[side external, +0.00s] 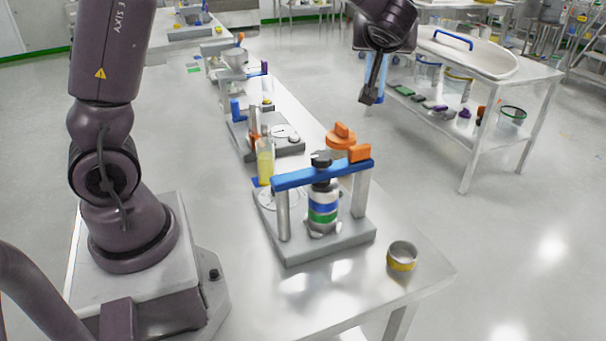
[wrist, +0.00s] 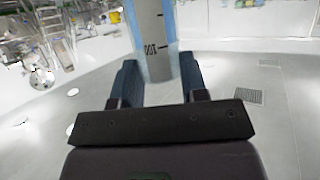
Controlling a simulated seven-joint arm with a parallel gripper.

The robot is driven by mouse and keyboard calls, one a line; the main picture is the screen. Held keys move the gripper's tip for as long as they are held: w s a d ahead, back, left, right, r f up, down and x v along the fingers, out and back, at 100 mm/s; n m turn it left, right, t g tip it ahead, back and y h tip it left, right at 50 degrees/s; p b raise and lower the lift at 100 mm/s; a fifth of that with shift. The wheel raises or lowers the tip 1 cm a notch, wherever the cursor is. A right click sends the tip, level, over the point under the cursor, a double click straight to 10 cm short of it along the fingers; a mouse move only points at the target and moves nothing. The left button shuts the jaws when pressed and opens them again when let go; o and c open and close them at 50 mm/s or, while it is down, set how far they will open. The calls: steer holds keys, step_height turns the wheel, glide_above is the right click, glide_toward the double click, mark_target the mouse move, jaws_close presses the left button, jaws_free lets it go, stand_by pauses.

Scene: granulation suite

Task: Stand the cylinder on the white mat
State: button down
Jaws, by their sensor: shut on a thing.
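A clear graduated cylinder with a pale blue edge and a printed 100 mark (wrist: 155,40) stands between my fingers in the wrist view. My gripper (wrist: 162,82) is shut on it. In the side external view my gripper (side external: 371,94) is high in the air, beyond the bench's right edge, and part of the blue-tinged cylinder (side external: 381,84) shows beside it. The cylinder's ends are not clear. I cannot pick out the white mat with certainty in either view.
A steel bench (side external: 225,245) carries a blue-topped frame (side external: 325,174) around a banded bottle, a bottle of yellow liquid (side external: 265,165), an orange-topped item (side external: 341,137) and a small metal cup (side external: 402,257). A second table (side external: 530,78) stands right. The bench's front is mostly clear.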

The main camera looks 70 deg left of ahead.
steer(key=s+a+n+g, duration=0.3)
steer(key=a+n+g, duration=0.4)
steer(key=a+g, duration=0.1)
steer(key=s+a+n+g, duration=0.3)
steer(key=a+n+g, duration=0.3)
steer(key=a+g, duration=0.15)
step_height(320, 180, down, 26)
steer(key=shift+a+f+n+h, duration=0.25)
steer(key=shift+a+n+h, duration=0.05)
steer(key=shift+a, duration=0.15)
steer(key=shift+f, duration=0.1)
steer(key=shift+f, duration=0.15)
steer(key=c, duration=0.7)
jaws_free()
steer(key=shift+t, duration=0.25)
steer(key=shift+o, duration=0.2)
